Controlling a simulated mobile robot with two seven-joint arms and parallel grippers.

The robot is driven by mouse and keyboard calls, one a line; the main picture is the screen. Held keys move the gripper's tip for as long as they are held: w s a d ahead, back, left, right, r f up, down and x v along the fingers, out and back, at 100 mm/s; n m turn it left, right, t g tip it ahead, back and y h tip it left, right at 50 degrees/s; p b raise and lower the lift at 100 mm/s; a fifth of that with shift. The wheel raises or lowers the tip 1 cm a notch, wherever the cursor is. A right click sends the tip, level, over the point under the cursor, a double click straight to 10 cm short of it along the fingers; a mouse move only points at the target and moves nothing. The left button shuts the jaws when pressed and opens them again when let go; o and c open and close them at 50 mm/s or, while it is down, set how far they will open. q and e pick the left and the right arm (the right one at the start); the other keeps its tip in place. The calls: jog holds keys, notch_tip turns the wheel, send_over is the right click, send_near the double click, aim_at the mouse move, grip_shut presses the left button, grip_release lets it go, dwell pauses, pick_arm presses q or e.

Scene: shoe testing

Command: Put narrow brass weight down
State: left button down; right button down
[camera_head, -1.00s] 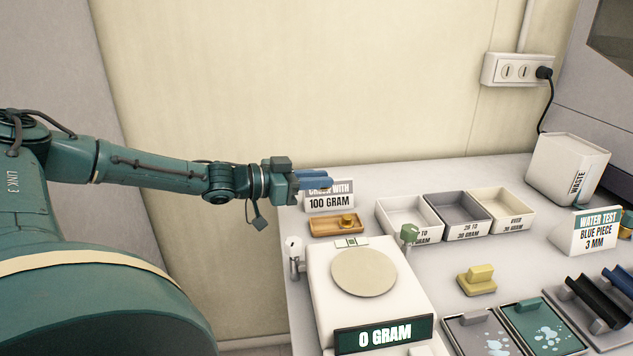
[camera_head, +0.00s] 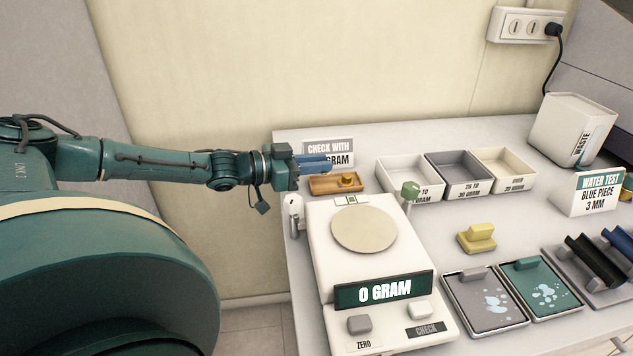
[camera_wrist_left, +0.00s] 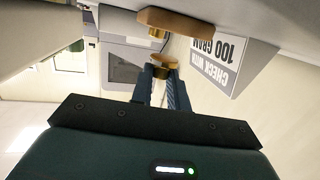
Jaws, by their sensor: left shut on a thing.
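My left gripper (camera_head: 318,163) comes in from the left and is just above the wooden tray (camera_head: 318,186). In the left wrist view, which is upside down, its blue fingers are shut on the narrow brass weight (camera_wrist_left: 162,68). This held weight is hard to make out in the head view. Another brass weight (camera_head: 347,180) stands on the tray, and it also shows in the wrist view (camera_wrist_left: 157,34) between the held weight and the tray (camera_wrist_left: 175,20). The held weight appears apart from the tray. My right gripper is not in view.
The "CHECK WITH 100 GRAM" sign (camera_head: 328,147) stands behind the tray, partly covered by my fingers. A scale (camera_head: 318,232) reading 0 GRAM is in front of it. Three sorting bins (camera_head: 393,188) stand to the right. A yellow piece (camera_head: 477,238) lies on the table.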

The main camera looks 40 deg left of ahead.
aim_at(316, 188)
pick_arm(q)
notch_tip(316, 188, down, 3)
jog(key=shift+f+b, duration=0.2)
jog(key=shift+b, duration=0.5)
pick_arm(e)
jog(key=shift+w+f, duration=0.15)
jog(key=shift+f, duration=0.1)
pick_arm(q)
jog(key=c, duration=1.4)
grip_release()
jog(key=shift+f, duration=0.15)
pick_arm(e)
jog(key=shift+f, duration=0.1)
pick_arm(q)
jog(key=shift+o, duration=0.2)
